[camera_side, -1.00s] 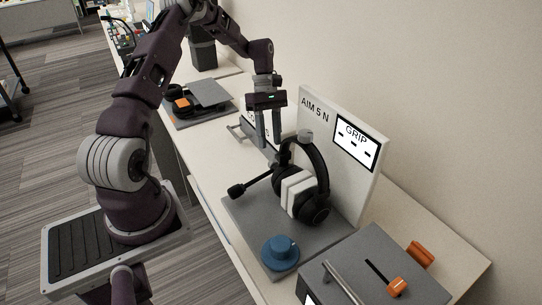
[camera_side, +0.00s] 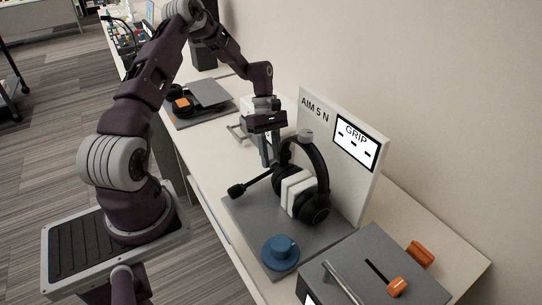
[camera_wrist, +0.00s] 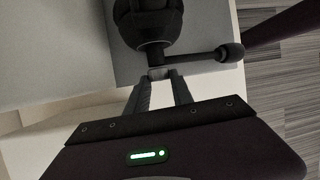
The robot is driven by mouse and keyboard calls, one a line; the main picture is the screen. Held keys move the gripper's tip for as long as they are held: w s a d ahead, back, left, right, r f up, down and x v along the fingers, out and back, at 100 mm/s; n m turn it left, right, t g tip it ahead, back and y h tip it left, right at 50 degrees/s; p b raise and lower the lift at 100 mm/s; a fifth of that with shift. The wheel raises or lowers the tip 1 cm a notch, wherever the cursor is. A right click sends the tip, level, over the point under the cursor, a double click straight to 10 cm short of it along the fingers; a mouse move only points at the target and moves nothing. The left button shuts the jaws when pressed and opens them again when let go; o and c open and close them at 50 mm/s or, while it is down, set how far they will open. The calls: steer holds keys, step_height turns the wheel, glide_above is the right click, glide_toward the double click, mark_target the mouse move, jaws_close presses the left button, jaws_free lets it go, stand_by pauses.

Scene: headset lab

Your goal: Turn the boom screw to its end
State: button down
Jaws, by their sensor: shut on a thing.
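A black headset (camera_side: 318,168) stands on a grey board, with its microphone boom (camera_side: 254,182) pointing left. It also shows in the wrist view (camera_wrist: 150,25), where the boom (camera_wrist: 195,57) reaches right. A small grey boom screw (camera_wrist: 159,73) sits at the boom's root, between my fingertips. My gripper (camera_wrist: 160,78) is shut on it. In the side view my gripper (camera_side: 270,163) points down at the left of the headset; its fingers overlap there and the screw is hidden.
A white panel (camera_side: 371,178) marked "AIM 5 N" and "GRIP" stands behind the headset. A blue knob (camera_side: 280,252) is in front, and a grey box (camera_side: 372,262) with orange handles at the front right. Another dark device (camera_side: 205,97) lies farther back.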

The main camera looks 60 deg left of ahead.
steer(key=t, duration=0.2)
steer(key=m+t, duration=0.1)
steer(key=t, duration=0.1)
steer(key=shift+s, duration=0.35)
steer(key=c, duration=1.4)
jaws_free()
steer(key=v, duration=0.7)
steer(key=shift+o, duration=1.4)
steer(key=shift+s+a+f, duration=0.1)
steer(key=shift+s, duration=0.05)
steer(key=s+a+f+y, duration=0.2)
steer(key=s+f+y, duration=0.1)
steer(key=s+a+f+y, duration=0.1)
steer(key=s+f+y, duration=0.1)
steer(key=shift+s+a+f+t, duration=0.1)
steer(key=shift+a+t, duration=0.2)
steer(key=shift+a, duration=0.1)
steer(key=w+d+r+t+h, duration=0.1)
steer(key=w+d+r+t, duration=0.1)
steer(key=d+r+t, duration=0.4)
steer(key=shift+m+g, duration=0.4)
steer(key=shift+g, duration=0.2)
steer(key=x, duration=0.5)
steer(key=s+d+x, duration=0.1)
steer(key=x, duration=0.2)
steer(key=shift+f, duration=0.5)
